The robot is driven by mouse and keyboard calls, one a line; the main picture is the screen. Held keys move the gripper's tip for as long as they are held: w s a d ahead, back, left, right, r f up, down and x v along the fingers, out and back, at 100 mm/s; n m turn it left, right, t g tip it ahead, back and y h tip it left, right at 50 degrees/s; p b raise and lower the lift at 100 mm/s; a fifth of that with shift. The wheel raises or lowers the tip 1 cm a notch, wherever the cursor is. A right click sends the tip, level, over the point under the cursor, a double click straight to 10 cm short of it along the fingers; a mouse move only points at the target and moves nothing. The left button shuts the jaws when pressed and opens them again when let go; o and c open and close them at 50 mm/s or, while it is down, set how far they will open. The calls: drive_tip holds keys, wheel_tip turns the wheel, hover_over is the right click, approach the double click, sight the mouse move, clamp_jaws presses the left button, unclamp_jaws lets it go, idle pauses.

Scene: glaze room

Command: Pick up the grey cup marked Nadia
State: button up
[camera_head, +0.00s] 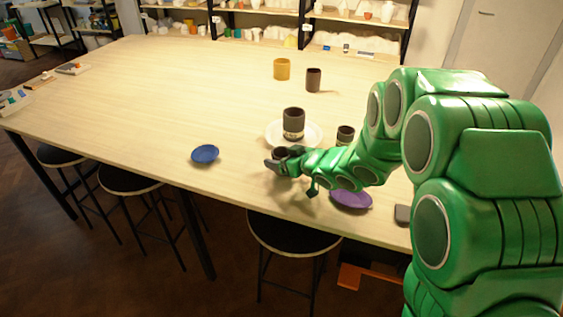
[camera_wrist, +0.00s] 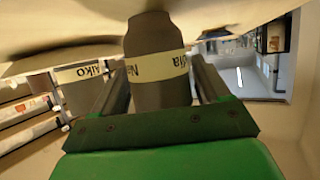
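A dark grey cup with a cream band (camera_wrist: 157,66) stands between the two fingers of my gripper (camera_wrist: 162,88) in the wrist view. Part of the band's lettering reads "Na". The fingers lie against both sides of the cup. In the head view my gripper (camera_head: 281,160) is low over the table, just in front of a white plate, with a small dark shape between its fingers. A second grey cup, its band reading "kiko" (camera_wrist: 82,78), shows at left in the wrist view. The head view shows a banded grey cup (camera_head: 293,122) on the plate and another (camera_head: 345,135) behind my arm; their names are unreadable there.
The white plate (camera_head: 312,139) is close behind my gripper. A blue dish (camera_head: 205,154) lies to the left and a purple dish (camera_head: 351,200) near the front edge. A yellow cup (camera_head: 282,69) and a brown cup (camera_head: 313,80) stand farther back. The table's left half is mostly clear.

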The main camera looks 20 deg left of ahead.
drive_tip(key=c, duration=0.8)
drive_tip(key=shift+o, duration=0.2)
drive_tip(key=shift+r, duration=0.15)
